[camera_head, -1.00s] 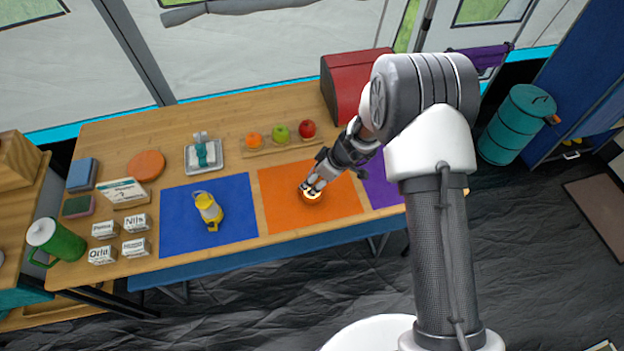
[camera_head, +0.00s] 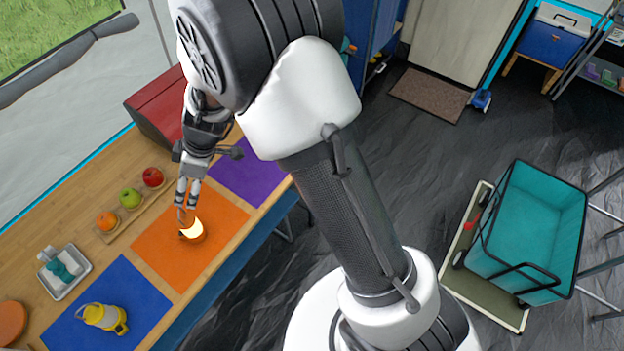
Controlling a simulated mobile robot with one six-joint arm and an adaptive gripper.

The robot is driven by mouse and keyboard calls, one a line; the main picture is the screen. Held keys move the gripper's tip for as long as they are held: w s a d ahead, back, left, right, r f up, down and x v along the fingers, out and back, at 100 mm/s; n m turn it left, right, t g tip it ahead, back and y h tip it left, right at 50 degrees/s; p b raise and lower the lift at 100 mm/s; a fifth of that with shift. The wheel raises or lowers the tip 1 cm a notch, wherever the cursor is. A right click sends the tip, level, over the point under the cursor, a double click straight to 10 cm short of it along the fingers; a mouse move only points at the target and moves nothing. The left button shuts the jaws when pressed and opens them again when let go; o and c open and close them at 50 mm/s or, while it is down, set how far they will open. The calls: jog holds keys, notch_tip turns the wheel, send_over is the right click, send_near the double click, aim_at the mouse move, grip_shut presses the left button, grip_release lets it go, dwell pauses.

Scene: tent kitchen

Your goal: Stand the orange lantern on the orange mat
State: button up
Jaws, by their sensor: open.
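The orange lantern (camera_head: 193,231) is on the orange mat (camera_head: 168,258), glowing pale yellow. It looks upright, though its upper part is partly hidden by my fingers. My gripper (camera_head: 186,206) is open and points down at the lantern's top. I cannot tell whether the fingers still touch it. A different, yellow lantern (camera_head: 104,317) is on the blue mat (camera_head: 134,286) to the lower left.
A purple mat (camera_head: 248,172) lies right of the orange one. Behind are a tray with an orange (camera_head: 107,220), a green apple (camera_head: 131,198) and a red apple (camera_head: 153,177), and a red box (camera_head: 160,108). A teal cart (camera_head: 528,225) stands on the floor at right.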

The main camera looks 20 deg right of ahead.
jog(key=s+d+r+m, duration=0.2)
jog(key=s+d+r, duration=0.1)
jog(key=r, duration=0.2)
jog(key=s+d+r+m+t+h, duration=0.1)
jog(key=s+d+r, duration=0.25)
jog(key=r, duration=0.25)
jog(key=s+d+r+m, duration=0.2)
jog(key=d+r, duration=0.1)
jog(key=r, duration=0.2)
jog(key=s+d+r+m+t+h, duration=0.1)
jog(key=s+d+r+m+h, duration=0.1)
jog(key=s+d+m, duration=0.2)
jog(key=s+d+r+m+t+h, duration=0.1)
jog(key=s+d+r+m+h, duration=0.1)
jog(key=s+d, duration=0.8)
jog(key=s+r+m, duration=0.1)
jog(key=s+m, duration=0.1)
jog(key=shift+s+r+m, duration=0.3)
jog(key=shift+s+r, duration=0.05)
jog(key=shift+s, duration=0.05)
